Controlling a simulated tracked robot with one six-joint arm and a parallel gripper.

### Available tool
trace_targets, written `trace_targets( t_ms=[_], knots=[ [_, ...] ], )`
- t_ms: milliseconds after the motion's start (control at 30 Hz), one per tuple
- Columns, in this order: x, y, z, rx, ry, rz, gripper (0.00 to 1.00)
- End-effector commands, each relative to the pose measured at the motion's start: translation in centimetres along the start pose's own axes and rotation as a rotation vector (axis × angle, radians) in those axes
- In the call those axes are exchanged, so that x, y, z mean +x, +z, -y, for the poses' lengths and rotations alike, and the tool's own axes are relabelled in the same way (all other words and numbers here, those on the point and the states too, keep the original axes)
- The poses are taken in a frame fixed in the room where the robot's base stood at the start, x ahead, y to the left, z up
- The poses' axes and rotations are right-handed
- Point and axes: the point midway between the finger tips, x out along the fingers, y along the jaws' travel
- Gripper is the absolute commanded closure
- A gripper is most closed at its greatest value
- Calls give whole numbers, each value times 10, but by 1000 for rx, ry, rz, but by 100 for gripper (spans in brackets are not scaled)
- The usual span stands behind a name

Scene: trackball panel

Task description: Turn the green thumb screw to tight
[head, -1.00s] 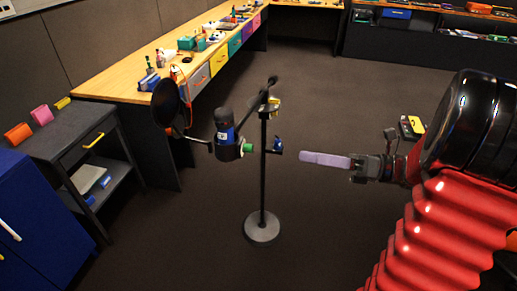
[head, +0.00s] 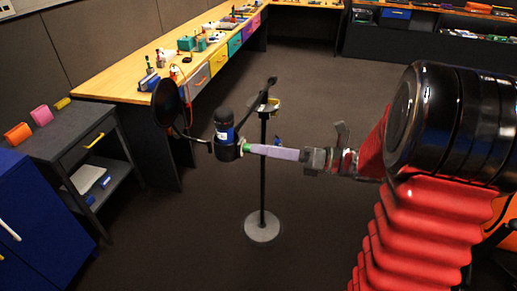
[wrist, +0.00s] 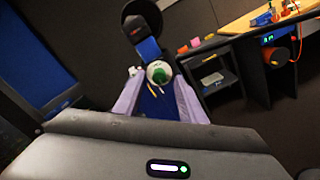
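The green thumb screw (head: 244,148) sticks out from the right side of the dark microphone (head: 225,135), which has a blue band and hangs on a stand. In the wrist view the screw (wrist: 159,74) shows as a green knob with a pale ring around it. My gripper (head: 254,150) has lavender fingers and points left at the screw, its tips right by it. In the wrist view my gripper (wrist: 160,84) is open, one finger on each side of the screw. I cannot tell whether the fingers touch it.
The stand's black pole (head: 263,185) rises from a round grey base (head: 262,227) just behind my fingers. A round black pop filter (head: 167,103) is left of the microphone. A dark cart (head: 75,140) and a wooden bench (head: 125,78) stand at left.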

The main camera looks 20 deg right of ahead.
Motion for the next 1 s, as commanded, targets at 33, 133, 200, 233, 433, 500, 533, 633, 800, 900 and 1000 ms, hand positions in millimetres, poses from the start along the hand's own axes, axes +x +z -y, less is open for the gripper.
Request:
trace_targets(
  t_ms=[33,133,200,233,433,500,533,633,800,900,1000],
  knots=[
    [6,0,-1,0,2,-2,63],
    [14,0,-1,0,2,-1,63],
    [18,0,0,0,1,-1,63],
    [18,0,0,0,1,0,63],
    [19,0,0,0,0,0,63],
    [19,0,0,0,0,0,63],
    [19,0,0,0,0,0,63],
    [19,0,0,0,0,0,70],
    [19,0,0,0,0,0,82],
    [19,0,0,0,0,0,89],
    [19,0,0,1,-1,0,96]
  ],
)
